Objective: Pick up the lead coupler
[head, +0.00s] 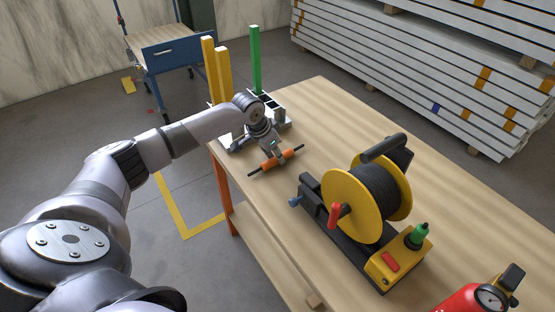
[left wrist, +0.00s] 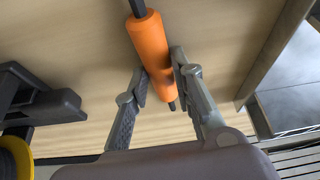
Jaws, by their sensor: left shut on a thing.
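The lead coupler is an orange cylinder (head: 283,157) with thin black ends. It lies slantwise over the left part of the wooden workbench in the head view. My left gripper (head: 273,153) comes in from the left and is shut on the coupler. The left wrist view shows the coupler's orange body (left wrist: 151,45) between the two grey fingers (left wrist: 160,85), with a black end sticking out beyond it. I cannot tell whether it touches the bench top. My right gripper is not in view.
A yellow cable reel (head: 352,200) with a red handle stands on the workbench (head: 325,105), right of the coupler. A grey base with yellow posts (head: 223,75) and a green post (head: 256,60) stands behind my gripper. A red gauge-topped extinguisher (head: 462,300) is at lower right.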

